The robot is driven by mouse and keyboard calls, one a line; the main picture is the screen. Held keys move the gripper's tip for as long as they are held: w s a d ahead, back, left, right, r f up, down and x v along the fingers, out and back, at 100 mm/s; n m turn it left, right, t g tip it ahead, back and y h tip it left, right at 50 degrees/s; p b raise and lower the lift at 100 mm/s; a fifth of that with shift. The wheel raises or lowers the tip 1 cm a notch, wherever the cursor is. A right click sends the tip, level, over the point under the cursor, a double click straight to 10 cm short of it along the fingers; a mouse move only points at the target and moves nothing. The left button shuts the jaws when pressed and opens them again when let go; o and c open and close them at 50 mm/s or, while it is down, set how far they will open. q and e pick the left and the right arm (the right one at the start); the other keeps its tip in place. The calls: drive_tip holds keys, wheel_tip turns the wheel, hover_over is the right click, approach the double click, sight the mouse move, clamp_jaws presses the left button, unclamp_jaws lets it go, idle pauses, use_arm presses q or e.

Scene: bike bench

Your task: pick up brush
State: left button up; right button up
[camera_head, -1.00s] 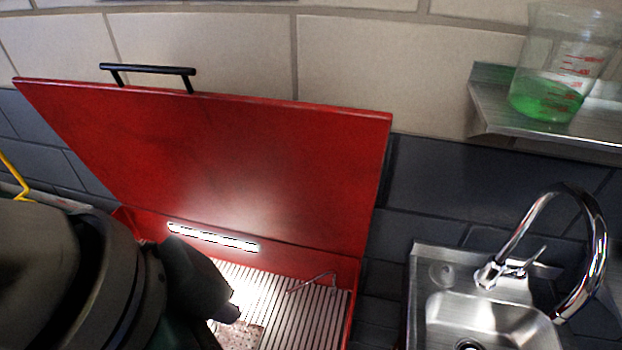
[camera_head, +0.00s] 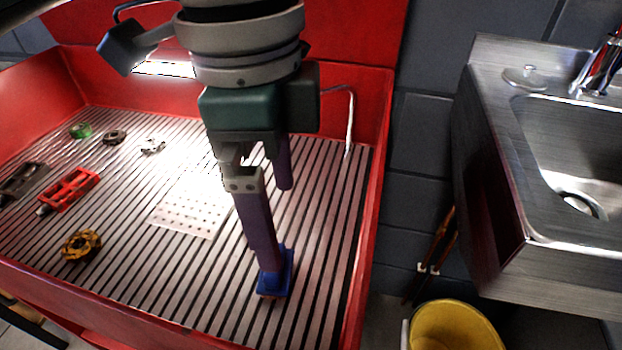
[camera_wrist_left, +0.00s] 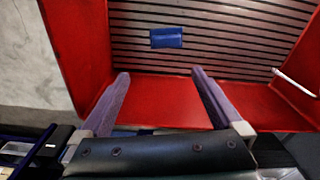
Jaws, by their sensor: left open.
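A small blue block-like thing (camera_head: 282,272) lies on the slatted floor of the red wash bin near its front right. It may be the brush; no bristles show. In the left wrist view it is a blue rectangle (camera_wrist_left: 166,38), ahead of the fingertips and between their lines. My left gripper (camera_head: 278,234) points down over the bin, its purple fingers apart. One fingertip overlaps the blue thing in the head view and partly hides it. In the left wrist view the open fingers (camera_wrist_left: 161,77) have nothing between them. My right gripper is not in view.
The bin's red right wall (camera_head: 366,240) stands close beside the gripper. A perforated plate (camera_head: 190,215), a red pedal-like part (camera_head: 68,190) and a yellow-brown ring (camera_head: 82,245) lie to the left. A steel sink (camera_head: 560,150) and yellow bucket (camera_head: 455,325) are at the right.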

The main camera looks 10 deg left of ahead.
sight(277, 284)
use_arm(q)
drive_tip(key=f, duration=0.1)
drive_tip(key=a+f+b, duration=0.1)
drive_tip(key=f+b, duration=0.1)
drive_tip(key=shift+w+a+f+y, duration=0.2)
drive_tip(key=shift+w+y, duration=0.1)
drive_tip(key=shift+w, duration=0.1)
drive_tip(key=f+b, duration=0.2)
drive_tip(key=f, duration=0.2)
drive_tip(key=f+b, duration=0.1)
drive_tip(key=f, duration=0.4)
drive_tip(key=shift+w+a+f+b, duration=0.1)
drive_tip(key=shift+w+f+b, duration=0.1)
drive_tip(key=shift+b, duration=0.2)
drive_tip(key=shift+r, duration=0.1)
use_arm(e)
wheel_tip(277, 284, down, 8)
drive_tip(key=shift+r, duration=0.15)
use_arm(q)
drive_tip(key=shift+c, duration=0.2)
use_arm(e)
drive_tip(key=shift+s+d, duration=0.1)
use_arm(q)
drive_tip(key=c, duration=1.1)
drive_tip(key=shift+r, duration=0.15)
drive_tip(key=shift+c, duration=0.2)
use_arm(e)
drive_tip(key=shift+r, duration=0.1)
